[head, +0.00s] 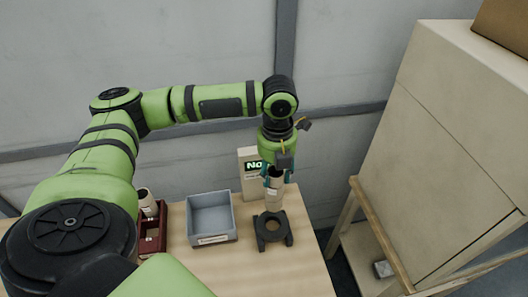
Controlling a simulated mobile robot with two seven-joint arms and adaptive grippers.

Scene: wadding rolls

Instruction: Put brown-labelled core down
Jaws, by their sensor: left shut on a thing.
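My left gripper (274,179) points down over the right part of the table and is shut on a pale tube, the core (273,198). The core is upright. Its label colour is too small to tell. Just below and in front of it is a black ring-shaped holder (262,240) with a round opening. I cannot tell whether the core's lower end touches the holder. My right gripper is not in view.
A grey open bin (190,222) with a label on its front stands left of the holder. Farther left is a dark red rack (160,238) with a pale roll (147,204) in it. A pale box with a display reading "NO" (247,185) stands behind. Bare table (270,272) lies in front.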

